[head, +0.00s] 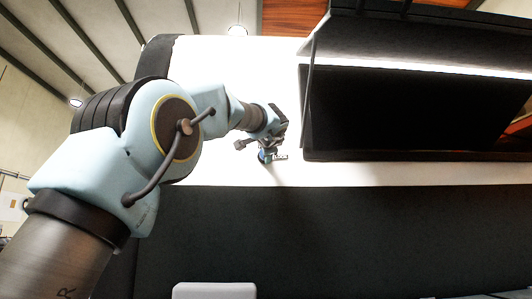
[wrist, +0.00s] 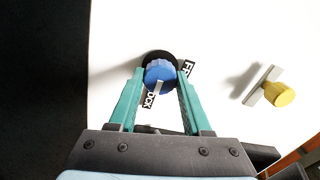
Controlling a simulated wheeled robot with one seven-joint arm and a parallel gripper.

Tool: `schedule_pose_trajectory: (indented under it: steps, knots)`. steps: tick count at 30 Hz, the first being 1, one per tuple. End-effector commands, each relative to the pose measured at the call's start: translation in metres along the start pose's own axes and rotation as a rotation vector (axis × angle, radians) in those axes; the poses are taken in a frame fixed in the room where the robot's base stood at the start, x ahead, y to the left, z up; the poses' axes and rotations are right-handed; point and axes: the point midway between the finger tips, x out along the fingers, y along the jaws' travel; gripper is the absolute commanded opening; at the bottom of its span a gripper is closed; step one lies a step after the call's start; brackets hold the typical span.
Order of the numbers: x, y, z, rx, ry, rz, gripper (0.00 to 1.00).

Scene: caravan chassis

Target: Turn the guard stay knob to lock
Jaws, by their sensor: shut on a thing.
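The guard stay knob (wrist: 160,72) is blue and ribbed, on a round black base, on a white panel (wrist: 115,50). A pale pointer line on it points downward in the wrist view, near the label ending in "OCK" (wrist: 149,100). A second label starting with "F" (wrist: 188,69) is to its right, partly hidden by a finger. My gripper (wrist: 160,84) has its two teal fingers shut on the knob, one on each side. In the head view my gripper (head: 267,149) is at the panel, with a small blue part of the knob (head: 263,157) showing.
A yellow knob on a grey bar (wrist: 278,93) stands on the panel to the right in the wrist view. A large dark opening with a raised frame (head: 415,110) is right of my gripper in the head view. A dark band (head: 350,225) runs below the panel.

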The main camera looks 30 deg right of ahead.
Motion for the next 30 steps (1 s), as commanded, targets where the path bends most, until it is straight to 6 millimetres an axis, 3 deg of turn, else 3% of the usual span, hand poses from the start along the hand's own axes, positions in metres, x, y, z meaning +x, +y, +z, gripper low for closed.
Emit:
schedule_pose_trajectory:
  steps: [14, 15, 23, 30]
  knots:
    - [0.0, 0.0011, -0.0007, 0.017, 0.001, 0.001, 0.0]
    - [0.0, 0.0011, -0.0007, 0.017, 0.001, 0.001, 0.5]
    - [0.0, 0.0007, -0.0004, 0.016, 0.001, 0.001, 0.79]
    - [-0.0006, 0.0005, -0.0002, 0.015, 0.001, 0.0, 0.79]
